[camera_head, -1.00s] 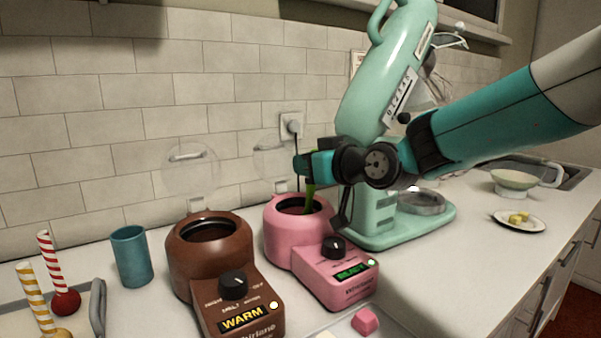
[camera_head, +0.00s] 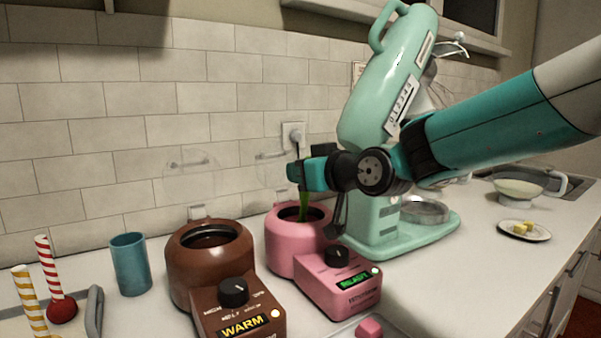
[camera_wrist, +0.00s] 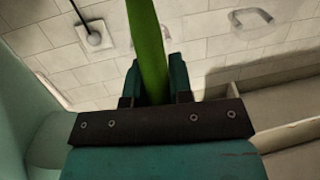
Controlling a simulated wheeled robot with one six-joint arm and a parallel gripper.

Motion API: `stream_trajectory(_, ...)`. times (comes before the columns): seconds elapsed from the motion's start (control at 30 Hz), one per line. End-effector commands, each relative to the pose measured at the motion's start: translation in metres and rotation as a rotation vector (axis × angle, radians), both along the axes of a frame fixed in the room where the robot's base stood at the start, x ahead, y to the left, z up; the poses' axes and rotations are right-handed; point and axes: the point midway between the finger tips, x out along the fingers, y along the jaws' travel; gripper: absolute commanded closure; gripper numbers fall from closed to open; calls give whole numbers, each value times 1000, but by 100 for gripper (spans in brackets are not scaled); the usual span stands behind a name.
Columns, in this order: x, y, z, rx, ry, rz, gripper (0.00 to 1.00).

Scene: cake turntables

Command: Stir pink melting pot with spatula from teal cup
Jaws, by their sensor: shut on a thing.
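The pink melting pot (camera_head: 284,238) stands on the counter with its opening up and its display lit "READY". My gripper (camera_head: 300,175) is above it, shut on a green spatula (camera_head: 304,203). The spatula points down, and its lower end is inside the pot's opening, hidden by the rim. The wrist view shows the green spatula handle (camera_wrist: 149,50) between my two fingers (camera_wrist: 154,82). The teal cup (camera_head: 130,265) stands upright on the counter at the left, and no tool sticks out of it.
A brown melting pot (camera_head: 178,275) reading "WARM" stands left of the pink one. A mint stand mixer (camera_head: 390,80) stands close at its right. Striped sticks (camera_head: 47,262) are at far left. A pink block (camera_head: 369,328) lies in front. A plate (camera_head: 540,232) is at right.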

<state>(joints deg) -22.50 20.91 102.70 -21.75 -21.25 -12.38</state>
Motion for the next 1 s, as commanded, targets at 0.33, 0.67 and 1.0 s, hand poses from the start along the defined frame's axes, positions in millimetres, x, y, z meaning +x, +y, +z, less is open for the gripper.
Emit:
stream_trajectory(0.33, 0, 0, 13, 0, -1, 0, 100)
stream_trajectory(0.67, 0, 0, 37, 0, -1, 0, 100)
stream_trajectory(1.0, 0, 0, 54, 1, -1, -1, 100)
